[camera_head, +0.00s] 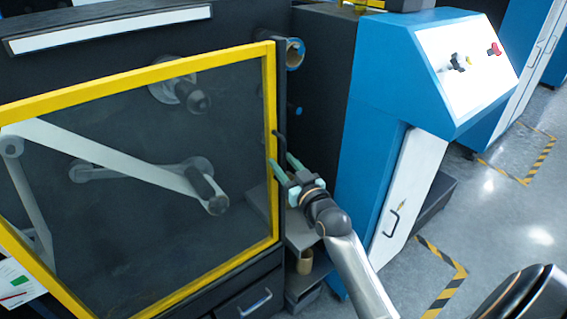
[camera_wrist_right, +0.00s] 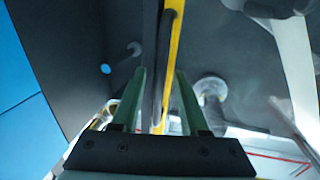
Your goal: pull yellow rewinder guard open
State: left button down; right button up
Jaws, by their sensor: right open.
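The rewinder guard is a yellow frame (camera_head: 270,100) with a see-through panel, at the left of the head view. It appears to lie closed over the machine's rollers. A thin black bar handle (camera_head: 280,146) stands on its right edge; it also shows in the right wrist view (camera_wrist_right: 157,62). My right gripper (camera_head: 283,160) is open at the handle. In the wrist view its green fingers (camera_wrist_right: 161,74) are apart, with the handle and the yellow edge (camera_wrist_right: 173,45) appearing between them. I cannot tell whether the fingers touch the handle. My left gripper is not in view.
A drawer with a metal handle (camera_head: 255,303) sits below the guard. Grey floor with striped markings (camera_head: 445,290) is open at the right.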

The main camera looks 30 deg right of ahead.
jog(key=shift+w, duration=0.2)
grip_shut()
dwell(0.3)
dwell(1.1)
